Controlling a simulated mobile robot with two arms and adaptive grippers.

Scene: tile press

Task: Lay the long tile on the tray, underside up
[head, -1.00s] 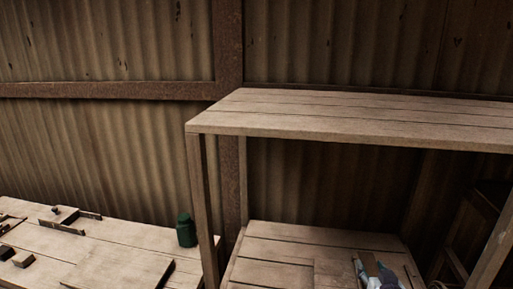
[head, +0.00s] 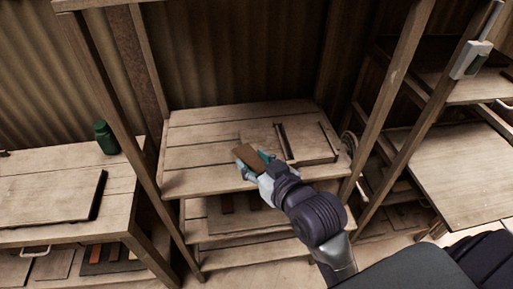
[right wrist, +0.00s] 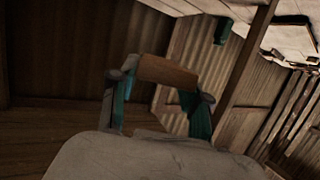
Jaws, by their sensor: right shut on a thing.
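My right gripper (head: 256,166) is shut on a brown long tile (head: 248,155), held above the wooden shelf in the head view. In the right wrist view the tile (right wrist: 168,72) spans between the two teal fingers. I cannot tell which face of it is the underside. A flat wooden piece with two dark raised strips, perhaps the tray (head: 309,151), lies on the shelf just right of the gripper. The tile is apart from it, to its left. My left gripper is not in view.
The wooden shelf (head: 195,137) has free room on its left. Upright posts (head: 397,85) frame it. A green jar (head: 106,138) and a thick board (head: 50,196) are on the left table. Flat pieces lie on the lower shelf (head: 215,222). Another rack stands at right.

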